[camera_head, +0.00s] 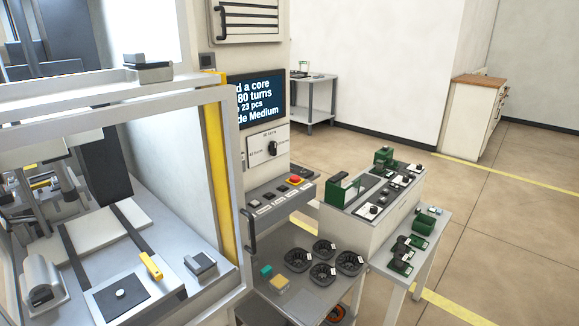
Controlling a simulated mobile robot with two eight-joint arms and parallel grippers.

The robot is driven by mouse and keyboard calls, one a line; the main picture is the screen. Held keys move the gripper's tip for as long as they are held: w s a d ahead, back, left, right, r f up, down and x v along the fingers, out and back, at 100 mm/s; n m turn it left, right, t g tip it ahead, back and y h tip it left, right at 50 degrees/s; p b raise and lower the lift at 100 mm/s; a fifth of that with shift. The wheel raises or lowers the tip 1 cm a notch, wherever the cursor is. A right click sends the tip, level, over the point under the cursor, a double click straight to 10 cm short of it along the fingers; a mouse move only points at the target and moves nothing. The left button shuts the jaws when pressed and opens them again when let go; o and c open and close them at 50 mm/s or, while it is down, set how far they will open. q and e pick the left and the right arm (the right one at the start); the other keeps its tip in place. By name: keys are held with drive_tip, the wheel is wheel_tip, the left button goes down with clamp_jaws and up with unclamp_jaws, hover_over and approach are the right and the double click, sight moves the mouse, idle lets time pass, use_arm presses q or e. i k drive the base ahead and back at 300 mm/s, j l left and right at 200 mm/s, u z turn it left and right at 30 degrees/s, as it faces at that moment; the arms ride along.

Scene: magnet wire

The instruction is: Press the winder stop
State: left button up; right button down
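The winder's control panel (275,193) is a grey ledge sticking out below the screen, near the middle of the view. Whether the red button is pressed in cannot be told at this size. Nothing is touching it. Neither of my grippers shows in the view.
A screen (262,101) and a rotary selector (272,148) are above the ledge. A white machine frame with a yellow strip (215,165) stands left of it. Below right, a grey table (290,304) carries several black round trays (323,250).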

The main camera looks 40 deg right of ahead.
sight(294, 179)
drive_tip(key=i+l, duration=0.15)
drive_tip(key=l, duration=0.2)
drive_tip(key=i+l, duration=0.15)
drive_tip(key=l, duration=0.15)
drive_tip(key=i+l, duration=0.15)
drive_tip(key=l, duration=0.2)
drive_tip(key=i+l+u, duration=0.1)
drive_tip(key=l, duration=0.2)
